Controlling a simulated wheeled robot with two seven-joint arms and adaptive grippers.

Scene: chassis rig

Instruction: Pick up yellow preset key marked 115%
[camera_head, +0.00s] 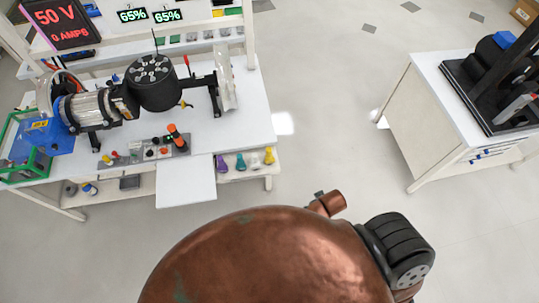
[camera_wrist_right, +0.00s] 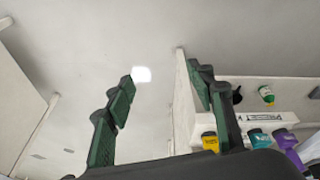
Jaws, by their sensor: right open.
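The yellow preset key (camera_head: 269,156) stands at the right end of a row of coloured keys on a low shelf under the workbench. In the right wrist view a yellow key (camera_wrist_right: 209,141) shows at the lower right, partly behind my gripper. No 115% marking can be read in either view. My right gripper (camera_wrist_right: 163,80) is open, with nothing between its fingers, and points at pale floor. The shelf and keys lie to the right of its fingers. My left gripper is not in view.
A purple key (camera_head: 221,163) and a teal key (camera_head: 240,163) stand beside the yellow one. The workbench (camera_head: 235,140) above carries a motor rig (camera_head: 152,83). A white side table (camera_head: 430,75) stands at the right. Open floor (camera_head: 335,120) lies between them.

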